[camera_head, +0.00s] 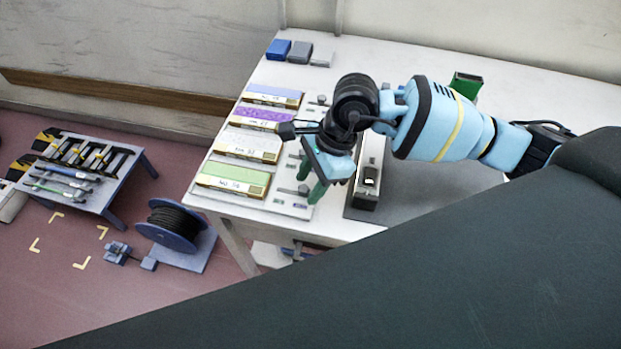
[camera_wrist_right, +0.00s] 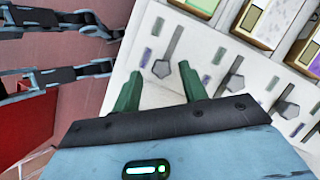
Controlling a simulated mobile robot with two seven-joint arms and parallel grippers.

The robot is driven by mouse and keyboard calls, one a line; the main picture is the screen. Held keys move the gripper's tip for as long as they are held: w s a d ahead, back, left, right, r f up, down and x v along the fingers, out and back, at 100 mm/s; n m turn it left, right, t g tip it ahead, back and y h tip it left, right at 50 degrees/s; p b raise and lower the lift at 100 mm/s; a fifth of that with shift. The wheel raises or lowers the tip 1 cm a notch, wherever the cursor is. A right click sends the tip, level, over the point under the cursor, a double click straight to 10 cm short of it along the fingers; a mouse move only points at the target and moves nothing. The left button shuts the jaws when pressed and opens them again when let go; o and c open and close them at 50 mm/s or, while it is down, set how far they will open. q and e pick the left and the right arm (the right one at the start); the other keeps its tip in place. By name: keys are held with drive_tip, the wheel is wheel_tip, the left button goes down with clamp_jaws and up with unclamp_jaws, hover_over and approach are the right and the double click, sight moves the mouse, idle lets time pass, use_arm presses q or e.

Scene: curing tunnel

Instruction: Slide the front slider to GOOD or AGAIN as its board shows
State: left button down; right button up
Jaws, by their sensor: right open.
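The front board (camera_head: 232,179) is a green panel with a small label whose writing I cannot read surely. Its near end shows at the top of the right wrist view (camera_wrist_right: 203,5). The front slider (camera_wrist_right: 162,67) is a grey bar with a pointed knob, on a pale plate with small coloured marks beside it. In the head view, my right gripper partly covers this area. My right gripper (camera_head: 312,180) is open and empty, its green fingers pointing down over the plate. In the wrist view, the knob shows between and beyond the fingertips (camera_wrist_right: 158,84). My left gripper is not in view.
Behind the front board lie a white board (camera_head: 247,146), a purple board (camera_head: 263,117) and a blue board (camera_head: 272,95). A second slider (camera_wrist_right: 222,84) is close to the right finger. A grey fixture (camera_head: 364,188) stands right of my gripper. A cable reel (camera_head: 172,222) is on the floor.

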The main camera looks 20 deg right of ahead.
drive_tip(key=v, duration=0.7)
drive_tip(key=shift+d+r, duration=0.2)
drive_tip(key=shift+r, duration=0.15)
